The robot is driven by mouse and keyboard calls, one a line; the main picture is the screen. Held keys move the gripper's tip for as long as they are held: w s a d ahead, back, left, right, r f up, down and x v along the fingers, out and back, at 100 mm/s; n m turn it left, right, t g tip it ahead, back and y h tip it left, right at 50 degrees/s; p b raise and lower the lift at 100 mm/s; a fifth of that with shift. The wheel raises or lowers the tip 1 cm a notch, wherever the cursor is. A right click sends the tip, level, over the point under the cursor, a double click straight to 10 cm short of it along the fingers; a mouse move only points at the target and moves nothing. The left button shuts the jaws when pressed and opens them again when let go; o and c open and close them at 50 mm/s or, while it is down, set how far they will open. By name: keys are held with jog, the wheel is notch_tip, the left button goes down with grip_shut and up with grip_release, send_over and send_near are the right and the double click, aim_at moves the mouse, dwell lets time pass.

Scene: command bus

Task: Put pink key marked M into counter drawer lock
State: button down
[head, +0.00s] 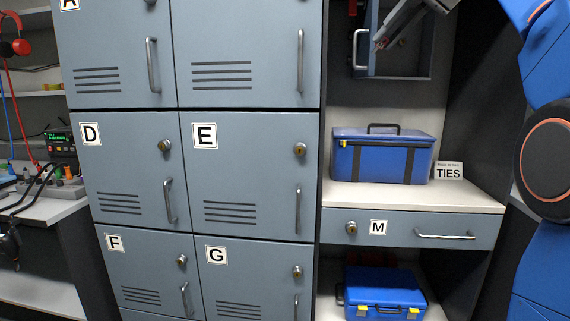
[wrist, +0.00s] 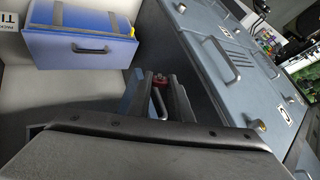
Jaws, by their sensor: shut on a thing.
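My gripper (head: 381,42) is at the top right of the head view, in front of the open wall cupboard. It is shut on a small reddish-pink thing, which I take to be the pink key (wrist: 160,79). Only a bit of the key shows between the fingers, and I cannot read its mark. The counter drawer (head: 397,229), labelled M, is shut, with a bar handle on its right. Its round lock (head: 351,228) is at its left end, empty, well below my gripper. The drawer lock is not seen in the wrist view.
A blue case (head: 383,155) and a TIES sign (head: 449,172) stand on the counter above the drawer. Another blue case (head: 384,294) sits below. Lettered lockers (head: 250,170) fill the left. The cupboard door (head: 365,38) stands open beside my gripper.

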jog(key=s+a+f+n+g, duration=0.2)
jog(key=s+a+f+n, duration=0.2)
jog(key=a+f+n, duration=0.1)
jog(key=shift+a+f+n, duration=0.15)
jog(key=shift+a+n, duration=0.2)
jog(key=shift+n, duration=0.35)
jog(key=shift+f, duration=0.1)
